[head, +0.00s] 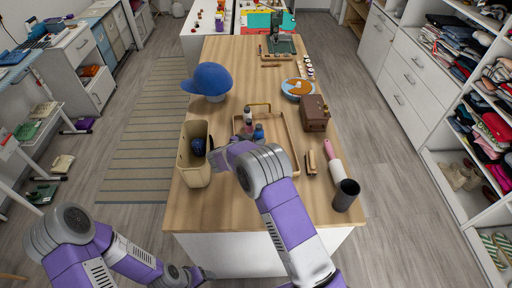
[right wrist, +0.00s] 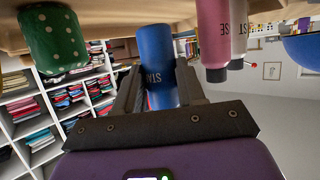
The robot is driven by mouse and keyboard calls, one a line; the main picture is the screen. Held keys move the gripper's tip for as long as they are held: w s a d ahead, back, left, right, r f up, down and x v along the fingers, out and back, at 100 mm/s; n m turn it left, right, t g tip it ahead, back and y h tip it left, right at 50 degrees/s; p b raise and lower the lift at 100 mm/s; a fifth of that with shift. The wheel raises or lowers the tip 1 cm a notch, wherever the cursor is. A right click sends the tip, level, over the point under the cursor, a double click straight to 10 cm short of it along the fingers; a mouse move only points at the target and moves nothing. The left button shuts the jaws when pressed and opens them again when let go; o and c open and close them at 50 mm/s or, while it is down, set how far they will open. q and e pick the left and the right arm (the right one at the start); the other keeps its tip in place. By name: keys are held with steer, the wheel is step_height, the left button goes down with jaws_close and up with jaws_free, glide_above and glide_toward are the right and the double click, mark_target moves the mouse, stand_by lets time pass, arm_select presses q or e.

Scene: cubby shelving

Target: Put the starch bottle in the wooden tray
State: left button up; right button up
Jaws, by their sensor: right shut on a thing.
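My right gripper (right wrist: 160,92) is shut on a blue bottle (right wrist: 152,48) with dark lettering, only partly readable as "STA". The blue bottle also shows in the head view (head: 259,131), just beyond the right gripper (head: 250,138). I cannot tell whether its base touches the surface under it. The wooden tray (head: 293,140) is a shallow rectangle with a raised handle on the table, and the right hand covers part of its near left side. My left gripper (head: 195,274) is low at the table's near edge, too small to read.
A pink bottle (right wrist: 212,35) and a white bottle (right wrist: 239,30) stand close beside the blue one. A cream bin (head: 194,165) is left of the right hand. A blue cap (head: 208,79), brown box (head: 314,112) and dark cup (head: 346,195) stand around.

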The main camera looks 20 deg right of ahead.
steer(key=shift+f, duration=1.7)
steer(key=shift+s+f+b, duration=0.1)
steer(key=shift+b, duration=0.2)
steer(key=o, duration=1.1)
steer(key=shift+f, duration=0.1)
steer(key=shift+a+r, duration=0.1)
steer(key=shift+r, duration=0.15)
steer(key=v, duration=0.7)
steer(key=shift+s+a+p, duration=0.1)
steer(key=shift+s+p, duration=0.05)
steer(key=shift+p, duration=0.2)
